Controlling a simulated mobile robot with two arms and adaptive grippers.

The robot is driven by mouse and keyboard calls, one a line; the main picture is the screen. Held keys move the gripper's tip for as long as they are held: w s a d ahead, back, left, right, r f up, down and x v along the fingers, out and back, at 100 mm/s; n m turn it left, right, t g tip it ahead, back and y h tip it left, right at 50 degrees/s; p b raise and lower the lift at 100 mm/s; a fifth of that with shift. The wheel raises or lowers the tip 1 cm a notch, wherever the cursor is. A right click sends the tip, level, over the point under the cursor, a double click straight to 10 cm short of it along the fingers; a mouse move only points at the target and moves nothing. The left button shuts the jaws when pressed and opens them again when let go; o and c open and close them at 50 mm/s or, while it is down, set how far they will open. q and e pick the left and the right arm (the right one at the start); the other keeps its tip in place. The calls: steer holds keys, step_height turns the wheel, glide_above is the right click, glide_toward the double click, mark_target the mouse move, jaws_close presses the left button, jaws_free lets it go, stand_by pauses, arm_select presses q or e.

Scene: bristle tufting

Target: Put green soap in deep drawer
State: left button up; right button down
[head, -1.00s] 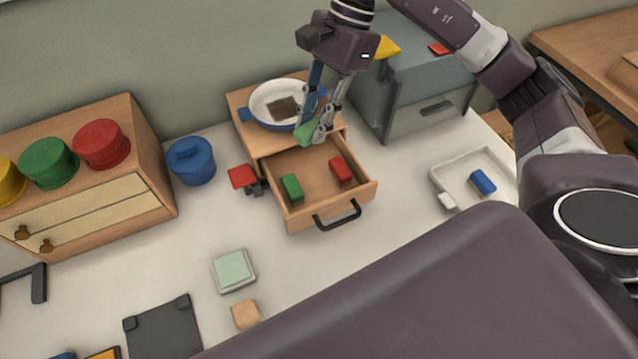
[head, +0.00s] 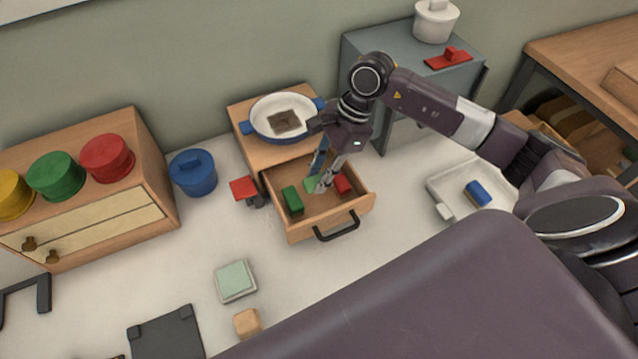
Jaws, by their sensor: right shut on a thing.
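The green soap (head: 311,184) is a light green piece between the fingertips of my right gripper (head: 320,184), which is shut on it. Gripper and soap are inside the outline of the open drawer (head: 360,211), between a dark green block (head: 292,200) and a red block (head: 342,184). The fingers partly cover the soap, and I cannot tell whether it touches the drawer floor. The drawer is pulled out of a small wooden cabinet and has a dark handle (head: 338,229). My left gripper is not in view.
A blue-handled white pan (head: 279,120) stands on the cabinet behind the drawer. A red item (head: 243,188) lies left of the drawer. A grey box (head: 405,110) and a white tray (head: 448,186) holding a blue item are on the right.

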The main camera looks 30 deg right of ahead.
mark_target(319, 196)
step_height(319, 196, down, 4)
steer(key=shift+s+r+p, duration=0.1)
steer(key=shift+p, duration=0.3)
steer(key=shift+f, duration=0.35)
steer(key=shift+f, duration=0.1)
steer(key=shift+f, duration=0.15)
steer(key=c, duration=1.7)
jaws_free()
steer(key=shift+o, duration=0.2)
steer(key=shift+r, duration=0.2)
